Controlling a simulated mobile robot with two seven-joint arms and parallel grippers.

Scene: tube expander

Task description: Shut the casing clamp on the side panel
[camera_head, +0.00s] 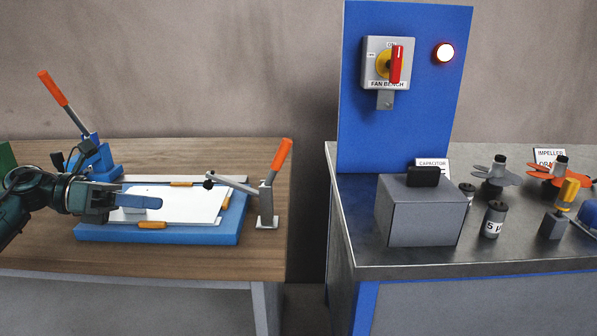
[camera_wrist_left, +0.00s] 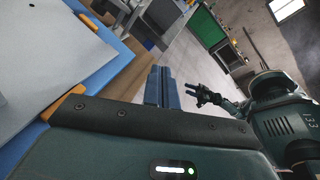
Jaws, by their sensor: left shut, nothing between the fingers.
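The casing clamp (camera_head: 266,205) stands at the right edge of the blue fixture (camera_head: 160,234) on the wooden bench. Its orange handle (camera_head: 282,155) points up and leans right. Its grey arm reaches left over the white panel, ending in a black tip (camera_head: 209,184); I cannot tell whether the tip touches the panel. The white panel (camera_head: 185,205) lies on the fixture and also shows in the left wrist view (camera_wrist_left: 45,60). My left gripper (camera_head: 140,201) is shut and empty above the panel's left part, well left of the clamp. Its blue fingers (camera_wrist_left: 161,88) show together in the wrist view.
An orange-handled lever tool (camera_head: 60,100) on a blue base stands behind my left arm. Orange tabs (camera_head: 152,225) edge the panel. A gap separates the wooden bench from the metal bench (camera_head: 400,258), which bears a grey box (camera_head: 425,215). A dark claw-like shape (camera_wrist_left: 203,93) shows in the wrist view.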

